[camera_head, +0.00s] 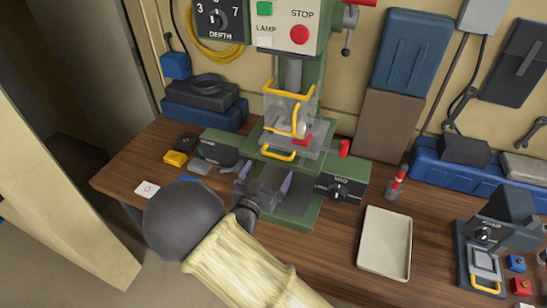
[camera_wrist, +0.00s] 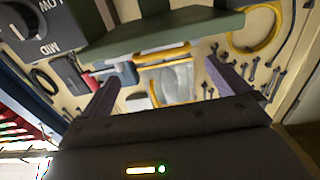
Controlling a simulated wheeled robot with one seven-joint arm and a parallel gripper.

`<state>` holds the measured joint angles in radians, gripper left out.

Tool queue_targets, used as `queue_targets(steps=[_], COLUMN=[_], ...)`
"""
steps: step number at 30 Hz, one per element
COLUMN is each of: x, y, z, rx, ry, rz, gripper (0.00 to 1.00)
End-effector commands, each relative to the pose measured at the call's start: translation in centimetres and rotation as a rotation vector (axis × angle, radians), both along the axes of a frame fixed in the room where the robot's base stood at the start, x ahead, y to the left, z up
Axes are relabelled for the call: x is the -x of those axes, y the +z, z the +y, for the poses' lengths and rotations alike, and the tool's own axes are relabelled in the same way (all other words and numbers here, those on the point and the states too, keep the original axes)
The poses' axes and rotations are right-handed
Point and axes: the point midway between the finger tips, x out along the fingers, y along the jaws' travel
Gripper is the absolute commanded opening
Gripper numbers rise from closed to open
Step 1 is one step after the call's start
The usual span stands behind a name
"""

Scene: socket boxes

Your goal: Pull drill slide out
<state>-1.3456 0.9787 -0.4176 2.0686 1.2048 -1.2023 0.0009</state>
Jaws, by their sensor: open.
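The drill press (camera_head: 292,75) stands on the bench. Its green slide (camera_head: 300,160) sits below the clear guard (camera_head: 282,112), with a yellow handle (camera_head: 278,153) along its front edge. My gripper (camera_head: 266,174) is open and empty in front of and below this handle, apart from it as far as I can tell. In the wrist view, my two fingers (camera_wrist: 161,74) are spread wide. A yellow-edged clear guard (camera_wrist: 172,84) shows between them, and a green plate (camera_wrist: 165,36) crosses above. The wrist picture appears upside down.
A dial box (camera_head: 340,188) flanks the press's right side. A red knob (camera_head: 344,148) sticks out there. A beige tray (camera_head: 385,243), a red-and-white bottle (camera_head: 396,183) and a smaller device (camera_head: 488,240) stand to the right. Small blocks lie left of the press.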

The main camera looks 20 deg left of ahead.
Motion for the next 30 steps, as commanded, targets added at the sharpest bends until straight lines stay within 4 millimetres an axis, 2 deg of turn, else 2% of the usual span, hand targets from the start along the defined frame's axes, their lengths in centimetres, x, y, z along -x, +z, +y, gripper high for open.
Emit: queue_targets(steps=[3, 9, 20, 27, 28, 30], x=[-2.2, -4.8, -5.4, -5.4, -5.4, -5.4], y=[0.3, 0.2, 0.0, 0.0, 0.0, 0.0], z=[-0.3, -0.4, -0.4, -0.4, -0.5, -0.5], rx=[0.001, 0.001, 0.0, 0.0, 0.001, 0.001], ry=[-0.003, -0.002, 0.001, -0.001, -0.001, -0.001], rz=[-0.001, -0.001, 0.0, 0.0, 0.0, 0.0], gripper=[1.0, 1.0, 1.0, 0.55, 0.5, 0.5])
